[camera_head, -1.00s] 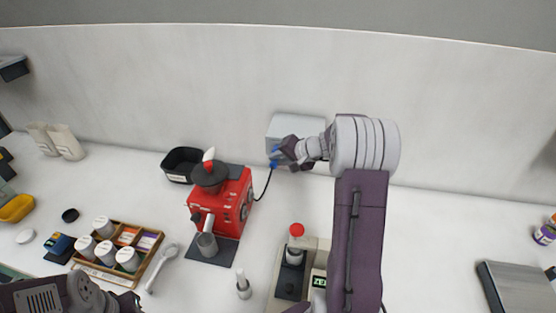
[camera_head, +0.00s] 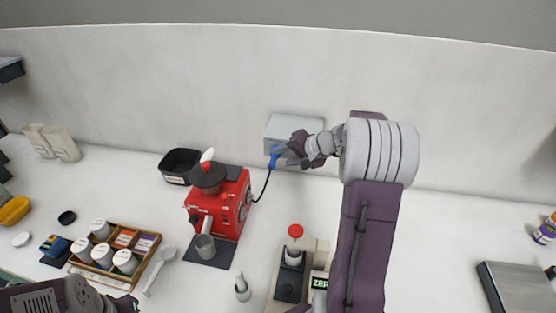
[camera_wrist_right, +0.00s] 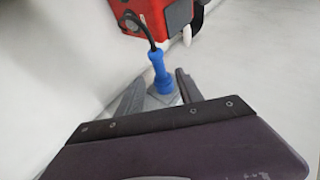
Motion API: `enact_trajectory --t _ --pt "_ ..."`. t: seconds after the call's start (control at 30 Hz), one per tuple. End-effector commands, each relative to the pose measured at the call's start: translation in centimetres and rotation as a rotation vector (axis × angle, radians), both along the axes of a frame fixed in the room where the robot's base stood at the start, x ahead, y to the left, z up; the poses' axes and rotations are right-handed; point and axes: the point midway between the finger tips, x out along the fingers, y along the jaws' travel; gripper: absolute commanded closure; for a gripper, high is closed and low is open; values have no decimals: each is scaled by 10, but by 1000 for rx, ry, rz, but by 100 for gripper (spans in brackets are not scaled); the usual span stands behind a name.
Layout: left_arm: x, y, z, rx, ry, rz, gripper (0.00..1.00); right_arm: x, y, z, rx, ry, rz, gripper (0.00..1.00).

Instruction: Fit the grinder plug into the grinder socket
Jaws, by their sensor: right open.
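The blue grinder plug (camera_head: 274,158) is at the front lower left of the grey socket box (camera_head: 292,127) on the back wall. A black cord runs from it to the red grinder (camera_head: 222,200). My right gripper (camera_head: 284,155) is open beside the plug. In the right wrist view the plug (camera_wrist_right: 160,72) stands between the spread fingers (camera_wrist_right: 158,95), apart from both, with its end at a pale grey surface. I cannot tell how deep it sits. The socket opening is hidden. Part of my left arm shows at the bottom left; its fingers are not visible.
A black bin (camera_head: 181,165) stands left of the grinder. A scale-like device with a red-topped item (camera_head: 295,232) is below the socket box, beside my right forearm. A wooden tray of jars (camera_head: 148,255) is at the left. The counter right of my arm is mostly clear.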

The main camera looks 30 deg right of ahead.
Motion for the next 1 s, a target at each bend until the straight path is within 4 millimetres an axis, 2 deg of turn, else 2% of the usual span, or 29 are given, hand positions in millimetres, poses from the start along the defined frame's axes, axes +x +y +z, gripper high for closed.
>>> enact_trajectory --t 0.1,0.3,1.0 --pt "0 0 -4 0 0 0 59 -17 -7 15 -3 -2 -2 57" --pt "0 0 -5 0 0 0 59 -30 -10 26 1 2 0 57" --pt "0 0 -5 0 0 0 59 -29 -9 26 1 2 3 57"
